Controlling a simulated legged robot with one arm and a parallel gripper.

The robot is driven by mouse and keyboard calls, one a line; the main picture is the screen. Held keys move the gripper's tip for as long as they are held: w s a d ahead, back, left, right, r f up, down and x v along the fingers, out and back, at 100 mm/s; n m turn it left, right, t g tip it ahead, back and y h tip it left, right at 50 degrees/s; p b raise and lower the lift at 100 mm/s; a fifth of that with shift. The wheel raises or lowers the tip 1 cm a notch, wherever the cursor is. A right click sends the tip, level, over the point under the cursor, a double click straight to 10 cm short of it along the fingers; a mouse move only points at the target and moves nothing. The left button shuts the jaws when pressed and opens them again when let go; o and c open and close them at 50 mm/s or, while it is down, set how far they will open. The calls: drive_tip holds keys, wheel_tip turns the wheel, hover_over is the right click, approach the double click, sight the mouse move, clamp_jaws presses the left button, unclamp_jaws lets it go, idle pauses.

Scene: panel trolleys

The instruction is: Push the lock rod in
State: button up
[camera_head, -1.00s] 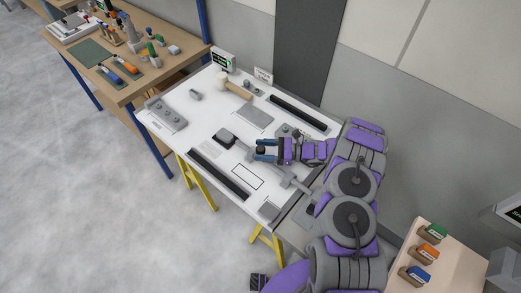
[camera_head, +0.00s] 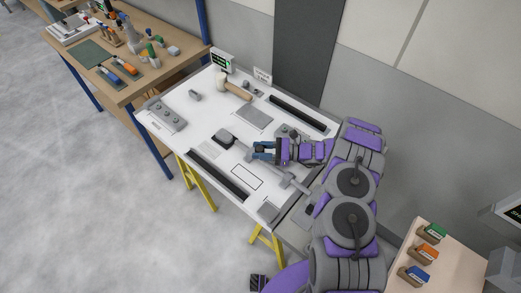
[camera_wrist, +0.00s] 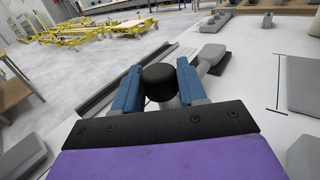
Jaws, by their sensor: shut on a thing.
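My gripper (camera_head: 264,150) reaches in from the right over the white table. In the wrist view its two blue fingers (camera_wrist: 159,88) are shut on a round black knob (camera_wrist: 159,76), one finger on each side. In the wrist view, grey parts of the rod assembly (camera_wrist: 204,68) show behind the right finger. The gripper hides how the knob joins the rod.
Two long black rails (camera_head: 219,174) (camera_head: 299,113) lie on the white table (camera_head: 196,136). A small side table (camera_head: 450,257) with coloured blocks is at right.

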sight(271, 164)
clamp_jaws()
drive_tip(key=shift+s+d, duration=0.15)
drive_tip(key=shift+d, duration=0.2)
drive_tip(key=s+d, duration=0.2)
drive_tip(key=d, duration=0.1)
drive_tip(key=shift+s+p, duration=0.3)
drive_tip(key=o, duration=0.7)
unclamp_jaws()
drive_tip(key=o, duration=0.4)
drive_tip(key=shift+d, duration=0.1)
drive_tip(key=d, duration=0.8)
drive_tip(key=shift+s+p, duration=0.1)
drive_tip(key=shift+p, duration=0.2)
drive_tip(key=shift+a, duration=0.1)
